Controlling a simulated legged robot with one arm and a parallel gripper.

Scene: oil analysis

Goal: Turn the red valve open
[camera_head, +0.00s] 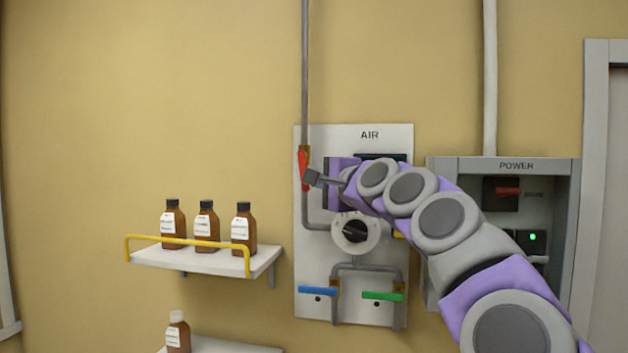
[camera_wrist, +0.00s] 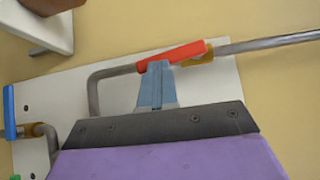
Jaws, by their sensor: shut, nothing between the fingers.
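The red valve (camera_head: 303,170) is a red lever on the vertical pipe at the upper left of the AIR panel (camera_head: 314,280). In the head view the lever runs nearly upright, roughly along the pipe. In the wrist view the red lever (camera_wrist: 185,53) lies slanted across the picture. My gripper (camera_head: 310,179) is shut, with nothing held. Its fingertips are right at the lever, at its lower part in the head view. In the wrist view the grey-blue fingers (camera_wrist: 156,82) end at the lever's left end. Whether they touch it is hard to tell.
A blue lever (camera_head: 318,291) and a green lever (camera_head: 383,296) sit low on the panel, below a round gauge (camera_head: 355,233). A shelf (camera_head: 200,258) with brown bottles and a yellow rail stands left. A POWER box (camera_head: 572,190) is right, partly behind my arm.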

